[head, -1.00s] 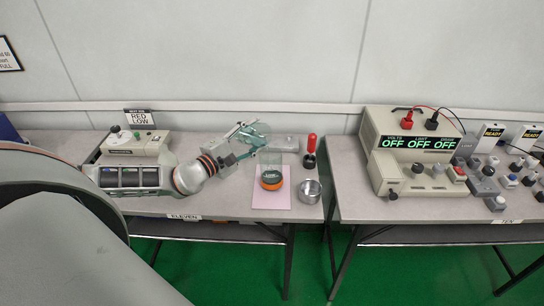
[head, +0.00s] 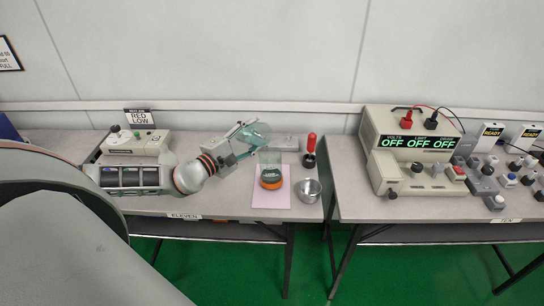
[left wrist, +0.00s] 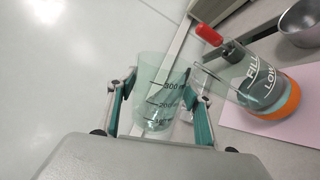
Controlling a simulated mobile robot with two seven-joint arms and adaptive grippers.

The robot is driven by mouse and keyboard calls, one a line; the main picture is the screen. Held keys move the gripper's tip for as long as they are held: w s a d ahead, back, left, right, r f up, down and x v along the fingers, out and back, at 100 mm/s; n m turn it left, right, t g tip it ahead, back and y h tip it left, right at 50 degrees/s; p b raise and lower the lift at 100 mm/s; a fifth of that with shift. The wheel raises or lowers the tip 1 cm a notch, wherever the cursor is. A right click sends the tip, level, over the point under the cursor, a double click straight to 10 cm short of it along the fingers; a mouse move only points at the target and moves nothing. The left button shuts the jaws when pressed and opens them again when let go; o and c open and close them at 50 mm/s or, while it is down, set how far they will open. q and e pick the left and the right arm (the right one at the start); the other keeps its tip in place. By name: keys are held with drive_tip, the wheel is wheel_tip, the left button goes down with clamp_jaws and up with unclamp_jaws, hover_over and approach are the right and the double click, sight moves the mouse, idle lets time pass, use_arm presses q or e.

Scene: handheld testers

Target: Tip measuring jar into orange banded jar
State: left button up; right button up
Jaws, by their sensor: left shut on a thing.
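My left gripper (head: 241,140) is shut on the clear greenish measuring jar (head: 258,132), which is tilted in the head view. The left wrist view shows the measuring jar (left wrist: 162,92) between the two fingers (left wrist: 160,112), with dark volume marks; whether anything is in it I cannot tell. The orange banded jar (head: 270,179) stands upright on a pink mat, just below and right of the measuring jar. In the left wrist view the orange banded jar (left wrist: 280,102) is clear above, dark inside lower down, and marked FILL and LOW. My right gripper is not in view.
A tester (head: 134,143) is at the left; a power supply (head: 413,140) stands on the right-hand table, past a gap.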

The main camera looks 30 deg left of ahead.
use_arm(q)
drive_tip(key=shift+s+f+m+p, duration=0.2)
drive_tip(key=shift+f+m+p, duration=0.15)
drive_tip(key=shift+f, duration=0.25)
idle(0.3)
drive_tip(key=shift+a+r+p, duration=0.2)
drive_tip(key=shift+p, duration=0.15)
idle(0.7)
drive_tip(key=shift+w+a+r+m+p, duration=0.15)
drive_tip(key=shift+a+r+m+p, duration=0.05)
drive_tip(key=shift+r+m+p, duration=0.2)
idle(0.7)
drive_tip(key=shift+w+r, duration=0.1)
drive_tip(key=shift+r, duration=0.2)
idle(0.5)
drive_tip(key=shift+s+d+p, duration=0.25)
drive_tip(key=shift+d+p, duration=0.6)
idle(0.6)
drive_tip(key=shift+d+r+m+p, duration=0.1)
drive_tip(key=shift+m+p, duration=0.25)
drive_tip(key=shift+p, duration=0.05)
idle(0.7)
drive_tip(key=shift+a+f+n+b, duration=0.2)
drive_tip(key=shift+f+n+b, duration=0.4)
drive_tip(key=shift+n+b, duration=0.35)
drive_tip(key=shift+w+a+f+n+b, duration=0.1)
drive_tip(key=shift+a+n+b, duration=0.05)
drive_tip(key=shift+n+b, duration=0.4)
